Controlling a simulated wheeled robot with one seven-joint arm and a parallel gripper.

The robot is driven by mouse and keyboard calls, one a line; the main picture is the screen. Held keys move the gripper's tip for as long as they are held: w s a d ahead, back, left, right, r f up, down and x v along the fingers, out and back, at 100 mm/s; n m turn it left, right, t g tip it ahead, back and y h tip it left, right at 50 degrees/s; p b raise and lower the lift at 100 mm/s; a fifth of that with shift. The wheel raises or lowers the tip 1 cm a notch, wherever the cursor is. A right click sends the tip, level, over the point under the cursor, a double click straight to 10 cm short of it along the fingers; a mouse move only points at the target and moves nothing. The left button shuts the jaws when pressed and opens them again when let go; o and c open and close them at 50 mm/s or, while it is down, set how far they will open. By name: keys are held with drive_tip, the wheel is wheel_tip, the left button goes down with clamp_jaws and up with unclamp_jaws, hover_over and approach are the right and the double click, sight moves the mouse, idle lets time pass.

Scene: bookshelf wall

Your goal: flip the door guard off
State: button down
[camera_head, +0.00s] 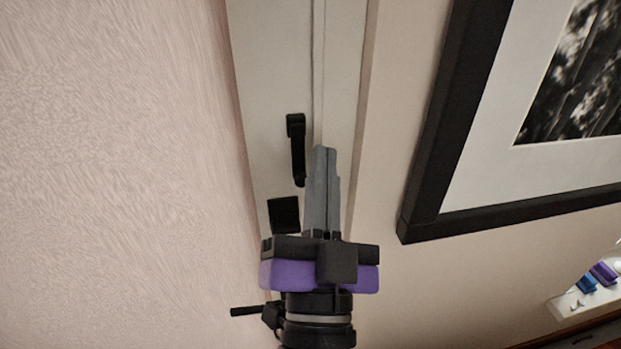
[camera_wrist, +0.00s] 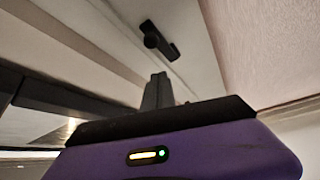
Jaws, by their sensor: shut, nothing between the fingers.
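The door guard (camera_head: 298,150) is a small black bar with a wider upper end, mounted on the pale door frame and edge strip. It hangs roughly upright in the head view. It also shows in the wrist view (camera_wrist: 158,40), above the fingertips. My gripper (camera_head: 324,152) is shut and empty, its grey fingers pointing up along the door seam. In the head view the fingertips lie just right of the guard's lower end; contact cannot be told. In the wrist view the fingertips (camera_wrist: 159,76) appear below the guard, with a visible gap.
A black plate (camera_head: 284,214) sits on the pale strip left of my fingers. A black lever handle (camera_head: 246,311) juts left lower down. A textured pink wall (camera_head: 110,170) fills the left. A black-framed picture (camera_head: 420,190) hangs right of the door.

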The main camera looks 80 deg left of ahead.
drive_tip(key=b+v, duration=0.6)
drive_tip(key=v, duration=0.4)
drive_tip(key=shift+s, duration=0.3)
drive_tip(key=shift+d+r, duration=0.1)
drive_tip(key=shift+r, duration=0.1)
drive_tip(key=w+d+f+m+t+h, duration=0.3)
drive_tip(key=w+d+f+t+h, duration=0.15)
drive_tip(key=d, duration=0.35)
drive_tip(key=w+d+f+m+t+h, duration=0.3)
drive_tip(key=w+d+f+t+h, duration=0.1)
drive_tip(key=d+f, duration=0.25)
drive_tip(key=w+d+f+m+t+h, duration=0.2)
drive_tip(key=w+d+f+t+h, duration=0.25)
drive_tip(key=d, duration=0.35)
drive_tip(key=s+d+f+g+h, duration=0.1)
drive_tip(key=s+d+f+h, duration=0.2)
drive_tip(key=d, duration=0.4)
drive_tip(key=s+d+f+m+g+h, duration=0.1)
drive_tip(key=s+d+f+h, duration=0.3)
drive_tip(key=s+d+f, duration=0.2)
drive_tip(key=s+d+f+m+g+h, duration=0.1)
drive_tip(key=s+d+f+h, duration=0.2)
drive_tip(key=d, duration=0.6)
wheel_tip(320, 180, down, 3)
drive_tip(key=shift+s+f+g, duration=0.2)
drive_tip(key=shift+s+g, duration=0.1)
drive_tip(key=shift+s, duration=0.7)
